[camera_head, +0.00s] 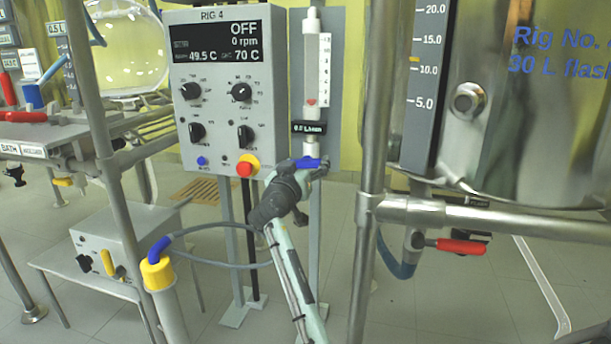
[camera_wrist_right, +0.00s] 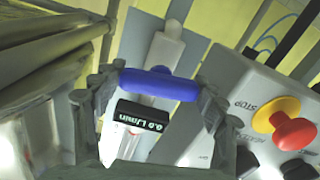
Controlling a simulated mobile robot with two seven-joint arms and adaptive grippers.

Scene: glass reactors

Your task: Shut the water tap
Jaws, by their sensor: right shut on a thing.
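The water tap is a blue bar handle (camera_head: 308,163) at the foot of a clear flow meter tube (camera_head: 311,70) with a scale and a red float low in it. In the right wrist view the blue handle (camera_wrist_right: 158,84) lies crosswise between my fingertips. My right gripper (camera_head: 303,172) reaches up from below and is shut on the handle, one finger at each end (camera_wrist_right: 160,92). My left gripper is not in view.
The RIG 4 control box (camera_head: 215,90) with knobs and a red stop button (camera_head: 247,166) stands close left of the tap. A steel post (camera_head: 374,120) and a steel vessel (camera_head: 520,110) stand on the right. A red-handled valve (camera_head: 460,246) hangs below the vessel.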

